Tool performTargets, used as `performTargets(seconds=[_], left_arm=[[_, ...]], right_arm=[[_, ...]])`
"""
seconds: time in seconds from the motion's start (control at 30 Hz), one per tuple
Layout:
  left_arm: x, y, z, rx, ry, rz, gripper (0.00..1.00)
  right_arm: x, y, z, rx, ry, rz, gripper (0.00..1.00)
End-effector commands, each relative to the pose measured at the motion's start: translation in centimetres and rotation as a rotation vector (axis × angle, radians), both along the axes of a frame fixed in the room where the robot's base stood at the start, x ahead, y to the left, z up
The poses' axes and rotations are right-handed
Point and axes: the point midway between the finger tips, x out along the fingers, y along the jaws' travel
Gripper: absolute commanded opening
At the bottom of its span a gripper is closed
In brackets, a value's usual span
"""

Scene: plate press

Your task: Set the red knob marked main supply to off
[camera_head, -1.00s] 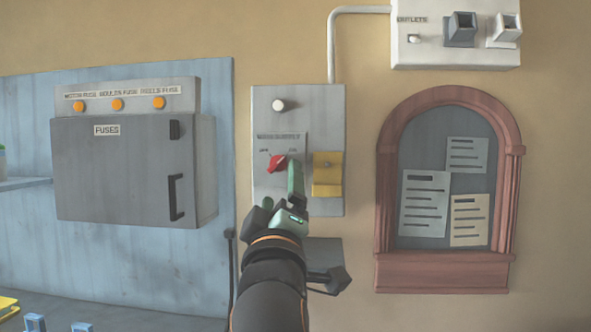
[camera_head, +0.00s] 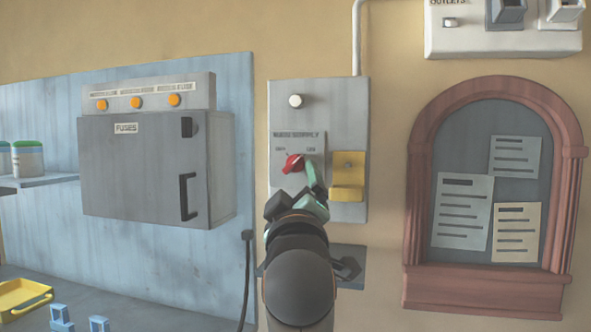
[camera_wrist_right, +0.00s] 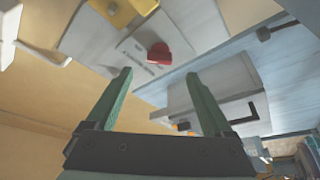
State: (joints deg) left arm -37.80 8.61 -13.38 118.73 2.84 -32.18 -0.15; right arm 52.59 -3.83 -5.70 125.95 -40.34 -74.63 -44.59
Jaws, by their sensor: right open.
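The red knob (camera_head: 293,164) sits on the grey main supply panel (camera_head: 345,115), below a lettered plate with a small mark on either side. Its grip looks slanted, upper end to the right; I cannot read for sure which mark it points at. My right gripper (camera_head: 299,190) is open just below and in front of the knob, one green finger to its lower right. In the right wrist view the red knob (camera_wrist_right: 158,53) lies beyond the open fingertips (camera_wrist_right: 159,75), between their lines, with nothing held. Contact is not visible. My left gripper is not in view.
A yellow bracket (camera_head: 347,178) is on the panel right of the knob, and a white round knob (camera_head: 295,101) is above it. A grey fuse box (camera_head: 150,170) is at left, a framed notice board (camera_head: 415,200) at right. A white outlet box (camera_head: 470,42) is at upper right.

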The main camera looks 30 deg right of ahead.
Motion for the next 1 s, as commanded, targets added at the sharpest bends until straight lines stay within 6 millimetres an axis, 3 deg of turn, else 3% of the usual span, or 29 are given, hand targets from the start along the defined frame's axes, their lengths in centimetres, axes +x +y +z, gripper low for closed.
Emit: performTargets(seconds=[0.2, 0.37, 0.8, 1.0], left_arm=[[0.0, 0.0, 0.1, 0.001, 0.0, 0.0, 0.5], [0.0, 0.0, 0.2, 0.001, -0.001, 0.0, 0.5], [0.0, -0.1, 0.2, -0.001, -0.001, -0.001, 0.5], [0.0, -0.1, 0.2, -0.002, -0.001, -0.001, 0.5]], right_arm=[[3.6, -2.5, 1.3, 0.0, 0.001, -0.002, 0.86], [5.4, -3.6, 1.8, -0.001, 0.002, -0.002, 0.86], [6.3, -4.2, 2.1, 0.001, 0.0, -0.001, 0.86], [6.3, -4.2, 2.1, 0.001, 0.0, -0.001, 0.66]])
